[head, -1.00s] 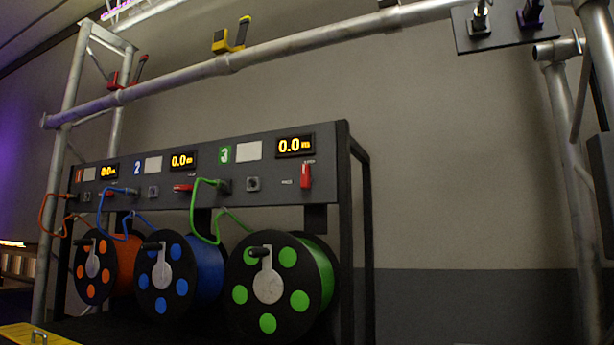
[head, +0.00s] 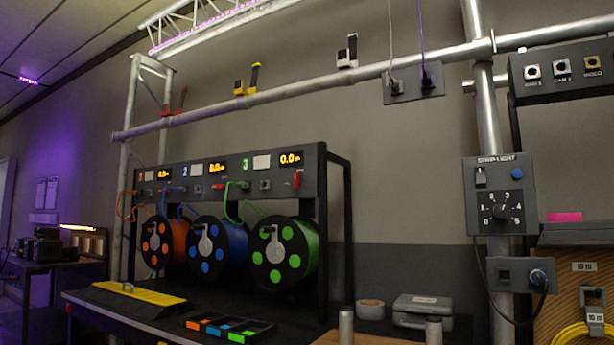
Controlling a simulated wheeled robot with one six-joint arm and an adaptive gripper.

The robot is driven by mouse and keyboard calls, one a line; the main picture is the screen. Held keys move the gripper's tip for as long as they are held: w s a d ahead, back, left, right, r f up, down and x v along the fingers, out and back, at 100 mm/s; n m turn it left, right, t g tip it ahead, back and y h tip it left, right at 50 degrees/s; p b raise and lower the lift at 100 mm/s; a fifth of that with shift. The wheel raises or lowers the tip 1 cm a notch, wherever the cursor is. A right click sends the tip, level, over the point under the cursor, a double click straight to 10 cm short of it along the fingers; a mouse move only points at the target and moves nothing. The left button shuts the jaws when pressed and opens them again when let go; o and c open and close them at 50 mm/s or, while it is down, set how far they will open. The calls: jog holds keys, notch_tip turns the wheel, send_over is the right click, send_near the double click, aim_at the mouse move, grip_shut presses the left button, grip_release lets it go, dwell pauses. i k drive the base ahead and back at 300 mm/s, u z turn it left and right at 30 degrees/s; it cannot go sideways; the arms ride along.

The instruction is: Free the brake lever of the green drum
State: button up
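The green drum (head: 284,254) is the rightmost of three drums, with a black flange, green dots and a crank on its face. Above it, panel section 3 carries a red lever (head: 297,180) at its right end. The lever stands upright; the lettering beside it is too small to read. A green cable (head: 233,207) runs from the drum up to the panel. The section 3 display (head: 290,159) appears to read 0.0. My gripper is not in view.
The blue drum (head: 219,248) and orange drum (head: 164,244) stand to the left. On the bench in front are a yellow-topped ramp (head: 135,292), a tray of coloured blocks (head: 230,328), a grey case (head: 422,311) and two grey posts. A switch box (head: 499,196) hangs at right.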

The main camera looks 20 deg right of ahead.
aim_at(297, 182)
jog(key=u, duration=1.1)
jog(key=i, duration=0.75)
jog(key=z, duration=0.5)
jog(key=i, duration=0.65)
jog(key=z, duration=0.7)
